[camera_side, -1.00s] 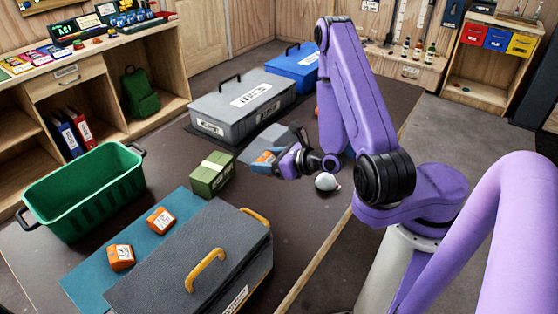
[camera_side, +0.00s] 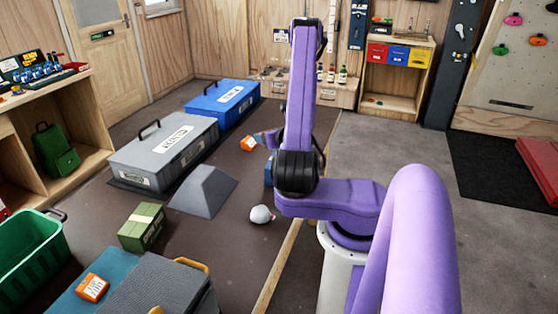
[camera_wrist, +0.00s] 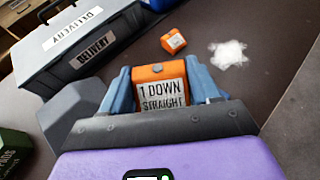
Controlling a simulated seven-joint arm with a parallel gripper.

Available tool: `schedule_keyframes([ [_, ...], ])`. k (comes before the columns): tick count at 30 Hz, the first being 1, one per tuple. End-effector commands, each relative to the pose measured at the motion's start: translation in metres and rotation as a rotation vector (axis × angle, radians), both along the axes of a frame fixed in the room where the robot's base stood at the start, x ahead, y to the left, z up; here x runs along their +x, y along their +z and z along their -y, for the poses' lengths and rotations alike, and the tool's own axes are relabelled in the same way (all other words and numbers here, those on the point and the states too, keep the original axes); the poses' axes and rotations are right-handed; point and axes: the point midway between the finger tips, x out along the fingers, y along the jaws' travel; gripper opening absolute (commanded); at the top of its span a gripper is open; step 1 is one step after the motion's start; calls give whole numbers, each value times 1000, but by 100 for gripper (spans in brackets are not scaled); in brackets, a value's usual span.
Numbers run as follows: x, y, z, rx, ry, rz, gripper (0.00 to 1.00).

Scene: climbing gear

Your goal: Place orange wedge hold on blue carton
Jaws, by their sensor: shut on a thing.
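My gripper is shut on an orange block with a white label reading "1 DOWN STRAIGHT" (camera_wrist: 160,88), its blue-grey fingers on either side in the wrist view. A small blue thing (camera_side: 268,172), possibly the blue carton, is mostly hidden behind my arm.
A grey wedge (camera_side: 203,191), a grey delivery case (camera_side: 150,158), a blue case (camera_side: 215,102) and a green carton (camera_side: 142,226) stand on the table. A pale round thing (camera_side: 262,214) lies near the table edge. A white patch (camera_wrist: 229,53) is beyond my gripper.

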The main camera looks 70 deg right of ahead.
Motion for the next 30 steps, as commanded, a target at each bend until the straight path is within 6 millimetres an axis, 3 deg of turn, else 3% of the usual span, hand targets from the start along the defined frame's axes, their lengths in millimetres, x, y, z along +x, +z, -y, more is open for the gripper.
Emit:
schedule_keyframes([
  [3,-15,5,20,-1,-60,3,31],
  [7,-23,4,29,1,-86,4,31],
  [30,-24,-65,30,2,-89,4,31],
])
